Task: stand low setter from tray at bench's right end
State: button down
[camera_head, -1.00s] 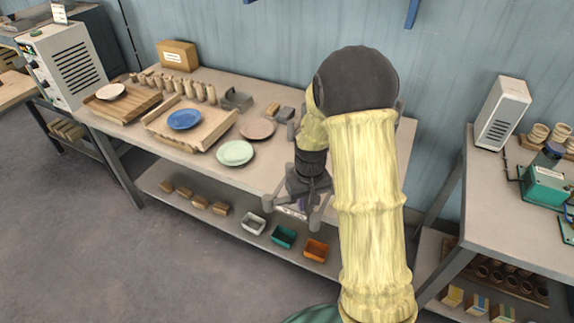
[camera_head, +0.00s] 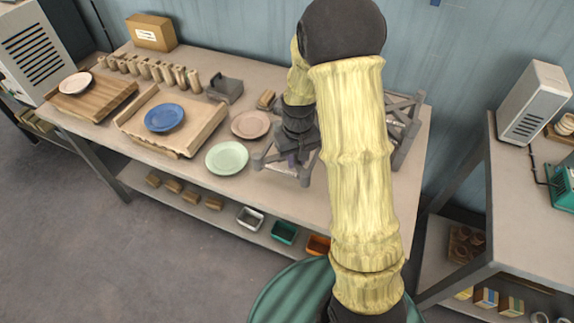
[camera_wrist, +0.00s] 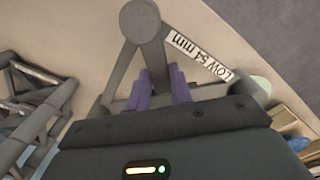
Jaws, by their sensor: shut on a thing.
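My gripper (camera_wrist: 163,88) is shut on the low setter (camera_wrist: 141,22), a grey three-armed frame with a white label reading "LOW 54 mm". The purple fingertips pinch it near its middle. In the head view the low setter (camera_head: 304,176) is by the bench's front edge, right of the pale green plate (camera_head: 227,158). It looks level; I cannot tell if its feet touch the bench. A second grey frame (camera_head: 408,118) stands at the bench's right end, partly behind my arm, and also shows at the left of the wrist view (camera_wrist: 35,110). The tray there is not clearly visible.
On the bench (camera_head: 215,199), a blue plate (camera_head: 164,118) rests on a wooden board and a pink plate (camera_head: 250,125) lies right of it. Several wooden posts (camera_head: 150,70) stand behind. Bins (camera_head: 284,232) sit on the lower shelf. A second table with a white box (camera_head: 535,103) stands right.

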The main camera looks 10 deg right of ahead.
jog(key=shift+w, duration=0.4)
jog(key=shift+s, duration=0.3)
jog(key=shift+s+f, duration=0.1)
jog(key=shift+f, duration=0.2)
jog(key=shift+f+p, duration=0.3)
jog(key=shift+f, duration=2.25)
jog(key=shift+f+p, duration=0.3)
jog(key=shift+f, duration=1.8)
